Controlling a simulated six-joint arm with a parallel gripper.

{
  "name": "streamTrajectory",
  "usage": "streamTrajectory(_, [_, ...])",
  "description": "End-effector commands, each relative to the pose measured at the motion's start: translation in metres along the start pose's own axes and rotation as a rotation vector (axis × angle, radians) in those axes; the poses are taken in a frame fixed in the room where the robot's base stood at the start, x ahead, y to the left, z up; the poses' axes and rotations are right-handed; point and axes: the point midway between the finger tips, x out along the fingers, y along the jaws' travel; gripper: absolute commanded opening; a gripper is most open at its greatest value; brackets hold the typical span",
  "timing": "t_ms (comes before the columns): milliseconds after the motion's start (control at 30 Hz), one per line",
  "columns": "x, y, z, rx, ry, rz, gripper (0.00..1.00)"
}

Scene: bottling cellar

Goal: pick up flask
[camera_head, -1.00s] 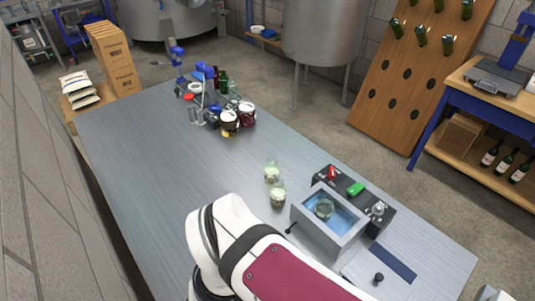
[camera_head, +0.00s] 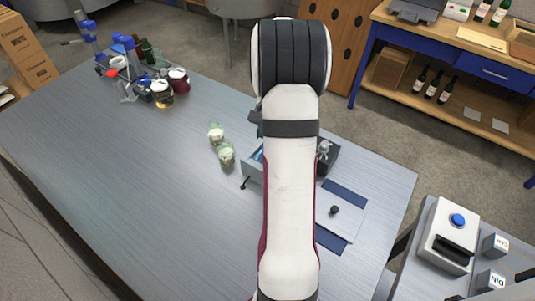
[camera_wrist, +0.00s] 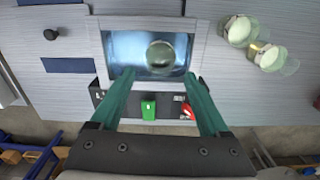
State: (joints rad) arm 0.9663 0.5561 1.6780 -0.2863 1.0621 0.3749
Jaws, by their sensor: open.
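A round glass flask (camera_wrist: 162,54) sits in the blue water of a grey square bath (camera_wrist: 97,48) in the wrist view. My gripper (camera_wrist: 159,74) is open and empty, its two green fingers spread above the near side of the bath, with the flask between their lines. I cannot tell its exact height over the flask. In the head view my arm hides the flask and most of the bath (camera_head: 251,172). Two glass vessels with pale green contents, one (camera_head: 216,133) and another (camera_head: 227,154), stand on the table left of the bath.
A green switch (camera_wrist: 148,109) and a red one (camera_wrist: 187,110) sit beside the bath. A black knob (camera_head: 334,210) stands on a plate to its right. Jars (camera_head: 162,94) and a bottle rack (camera_head: 127,85) are at the far left.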

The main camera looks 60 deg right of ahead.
Motion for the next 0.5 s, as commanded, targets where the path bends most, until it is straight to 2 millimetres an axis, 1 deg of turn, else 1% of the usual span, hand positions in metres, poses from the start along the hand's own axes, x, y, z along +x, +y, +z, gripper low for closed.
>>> streamTrajectory(33, [0.012, 0.001, 0.001, 0.000, -0.004, 0.003, 0.79])
streamTrajectory(100, [0.025, 0.000, 0.001, -0.001, -0.003, 0.002, 0.79])
streamTrajectory(233, [0.041, 0.000, 0.000, -0.001, -0.002, 0.001, 0.79])
streamTrajectory(400, [0.075, 0.001, -0.001, -0.001, -0.002, 0.002, 0.79])
streamTrajectory(500, [0.086, 0.001, -0.001, 0.000, -0.002, 0.000, 0.79])
